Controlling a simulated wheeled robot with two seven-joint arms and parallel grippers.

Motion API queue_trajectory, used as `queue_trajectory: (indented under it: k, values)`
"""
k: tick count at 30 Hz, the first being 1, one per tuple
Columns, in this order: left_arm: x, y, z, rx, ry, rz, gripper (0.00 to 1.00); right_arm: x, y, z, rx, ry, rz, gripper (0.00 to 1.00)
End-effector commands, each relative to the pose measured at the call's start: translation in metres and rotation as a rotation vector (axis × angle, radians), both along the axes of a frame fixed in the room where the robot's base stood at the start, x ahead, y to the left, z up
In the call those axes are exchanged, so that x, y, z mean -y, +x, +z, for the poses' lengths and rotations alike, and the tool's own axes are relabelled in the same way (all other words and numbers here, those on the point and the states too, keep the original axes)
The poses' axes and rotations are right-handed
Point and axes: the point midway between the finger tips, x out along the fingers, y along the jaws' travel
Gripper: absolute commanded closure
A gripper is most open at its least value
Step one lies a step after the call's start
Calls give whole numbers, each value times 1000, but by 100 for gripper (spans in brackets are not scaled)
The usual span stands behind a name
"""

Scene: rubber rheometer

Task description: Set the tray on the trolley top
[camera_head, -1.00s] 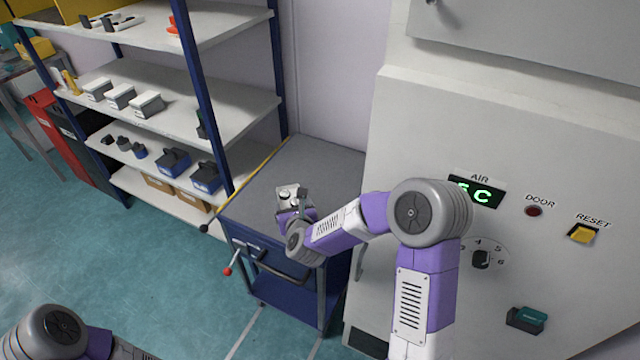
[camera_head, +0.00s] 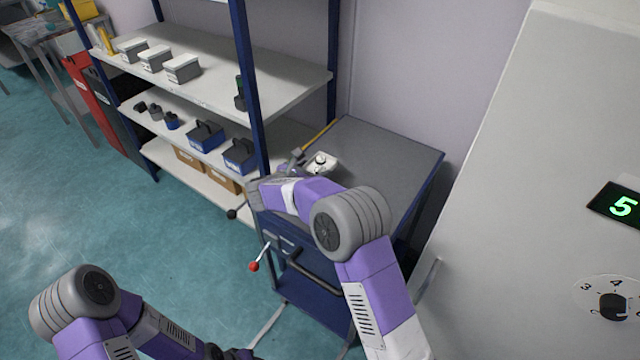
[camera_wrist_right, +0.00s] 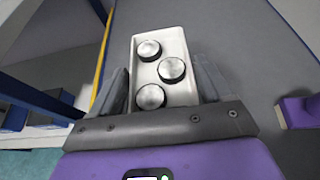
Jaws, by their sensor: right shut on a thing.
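The tray (camera_head: 324,170) is small, white and shallow. It also shows in the right wrist view (camera_wrist_right: 176,42), with three round dark pieces with silvery tops in it. My right gripper (camera_head: 298,162) is shut on the tray, with one finger along each side in the wrist view (camera_wrist_right: 163,82). The grey trolley top (camera_head: 390,150) lies beneath the tray, which is over its left part near the yellow edge. I cannot tell whether the tray touches the top. My left gripper (camera_head: 228,352) is partly visible at the bottom edge; its jaws are unclear.
A shelf rack (camera_head: 220,85) with boxes stands left of the trolley. The large pale machine (camera_head: 520,170) stands to the right. A lever with a red knob (camera_head: 254,266) sticks out at the trolley's front. The right part of the trolley top is clear.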

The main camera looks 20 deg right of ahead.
Motion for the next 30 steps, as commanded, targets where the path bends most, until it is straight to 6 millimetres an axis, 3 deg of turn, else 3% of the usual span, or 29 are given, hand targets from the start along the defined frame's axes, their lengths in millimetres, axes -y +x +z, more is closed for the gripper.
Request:
queue_trajectory:
  k: [12, 26, 27, 30]
  values:
    - [0, 0, -16, 0, 0, 0, 57, 0, 0, -57, 0, 0, 1, 57]
    - [0, 0, -22, 0, 0, 0, 57, 1, 0, -62, 3, 1, 1, 57]
    - [0, 0, -21, 0, 0, 0, 57, 0, 0, -62, 1, 1, 1, 17]
    - [0, 0, -20, 0, 0, 0, 57, 0, 0, -61, 2, 1, 0, 2]
